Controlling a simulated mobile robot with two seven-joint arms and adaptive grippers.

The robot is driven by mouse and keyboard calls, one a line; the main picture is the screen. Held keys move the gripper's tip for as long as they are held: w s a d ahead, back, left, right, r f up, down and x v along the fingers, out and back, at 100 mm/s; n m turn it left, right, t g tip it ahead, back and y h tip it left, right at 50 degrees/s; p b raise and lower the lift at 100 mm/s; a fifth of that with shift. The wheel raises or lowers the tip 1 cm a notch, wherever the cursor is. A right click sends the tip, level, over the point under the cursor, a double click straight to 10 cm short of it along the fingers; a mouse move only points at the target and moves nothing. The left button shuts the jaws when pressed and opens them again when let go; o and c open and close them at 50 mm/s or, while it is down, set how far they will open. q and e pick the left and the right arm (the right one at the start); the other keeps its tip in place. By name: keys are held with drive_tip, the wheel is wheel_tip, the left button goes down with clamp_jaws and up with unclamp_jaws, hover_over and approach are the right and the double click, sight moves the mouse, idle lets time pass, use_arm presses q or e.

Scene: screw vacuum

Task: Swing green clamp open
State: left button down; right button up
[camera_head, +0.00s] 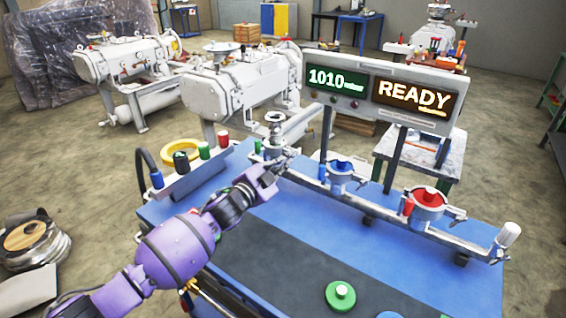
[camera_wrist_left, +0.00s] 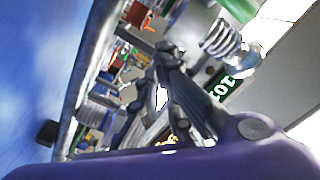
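My left gripper (camera_head: 282,163) reaches in from the left, over the far edge of the blue bench, close to the leftmost pipe port (camera_head: 274,128). In the left wrist view, the dark fingers of the left gripper (camera_wrist_left: 165,90) show close beside metal pipe parts and a spring-like fitting (camera_wrist_left: 228,45). Whether they hold anything is unclear. A green round lid with a knob (camera_head: 340,295) lies on the bench's dark mat. My right gripper is not in view.
Along the pipe stand a port with a blue lid (camera_head: 341,166) and a port with a red lid (camera_head: 428,197). The display panel (camera_head: 380,92) reads 1010 and READY. A tray with coloured knobs (camera_head: 195,178) sits at left. The mat's middle is clear.

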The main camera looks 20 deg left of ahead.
use_arm(q)
drive_tip(key=s+a+h, duration=0.1)
drive_tip(key=a+m+g+h, duration=0.1)
drive_tip(key=a, duration=0.1)
drive_tip(key=s+a+m+g+h+p, duration=0.1)
drive_tip(key=a, duration=0.1)
drive_tip(key=shift+s+r+h, duration=0.1)
drive_tip(key=shift+s+h, duration=0.2)
drive_tip(key=shift+s, duration=0.05)
drive_tip(key=shift+a, duration=0.1)
drive_tip(key=c, duration=2)
unclamp_jaws()
drive_tip(key=shift+a, duration=0.1)
drive_tip(key=shift+s, duration=0.1)
